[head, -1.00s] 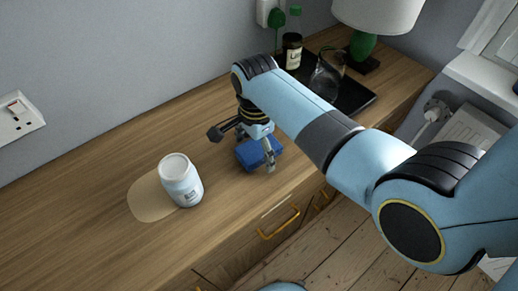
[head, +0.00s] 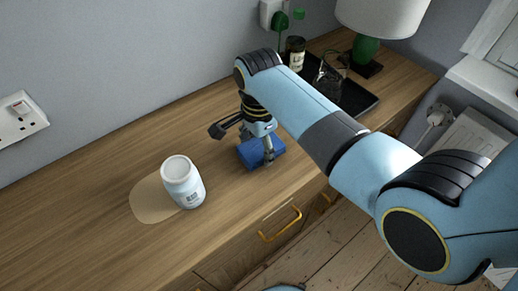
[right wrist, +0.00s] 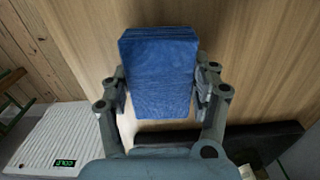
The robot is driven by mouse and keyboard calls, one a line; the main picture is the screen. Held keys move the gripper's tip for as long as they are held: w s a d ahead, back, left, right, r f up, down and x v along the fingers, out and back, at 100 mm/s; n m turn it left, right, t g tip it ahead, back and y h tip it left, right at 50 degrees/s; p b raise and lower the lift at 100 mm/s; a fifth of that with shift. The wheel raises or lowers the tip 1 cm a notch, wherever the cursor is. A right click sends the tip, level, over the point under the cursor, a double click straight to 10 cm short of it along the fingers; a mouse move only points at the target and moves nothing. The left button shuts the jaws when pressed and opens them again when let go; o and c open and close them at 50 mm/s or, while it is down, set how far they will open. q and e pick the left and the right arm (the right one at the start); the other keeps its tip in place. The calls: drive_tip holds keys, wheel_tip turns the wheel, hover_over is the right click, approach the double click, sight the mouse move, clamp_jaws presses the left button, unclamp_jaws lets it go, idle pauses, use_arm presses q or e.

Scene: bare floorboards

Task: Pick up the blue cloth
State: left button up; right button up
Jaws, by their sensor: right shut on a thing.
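The blue cloth (head: 260,153) is a folded, block-like rectangle on the wooden cabinet top. It also shows in the right wrist view (right wrist: 158,70), between the two fingers. My right gripper (head: 262,152) reaches down onto it from above; in the right wrist view the right gripper (right wrist: 160,95) has a finger against each long side of the cloth. It is shut on the cloth. From these views I cannot tell whether the cloth is clear of the wood. My left gripper is not in view.
A white jar (head: 184,184) stands left of the cloth beside a pale spill (head: 150,200). A black tray (head: 350,97) with a dark bottle (head: 295,55) and a glass (head: 328,78) is behind. A lamp (head: 372,30) stands at the back right. The cabinet's left part is clear.

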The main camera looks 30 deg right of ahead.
sight(261, 149)
drive_tip(key=r, duration=0.1)
drive_tip(key=s+r, duration=0.1)
drive_tip(key=r, duration=0.1)
drive_tip(key=shift+d, duration=0.1)
drive_tip(key=s+d+r, duration=0.2)
drive_tip(key=s+r, duration=0.4)
drive_tip(key=s, duration=0.4)
drive_tip(key=shift+s+r+p, duration=0.25)
drive_tip(key=shift+p, duration=0.2)
drive_tip(key=o, duration=0.4)
drive_tip(key=c, duration=0.3)
drive_tip(key=shift+w, duration=0.1)
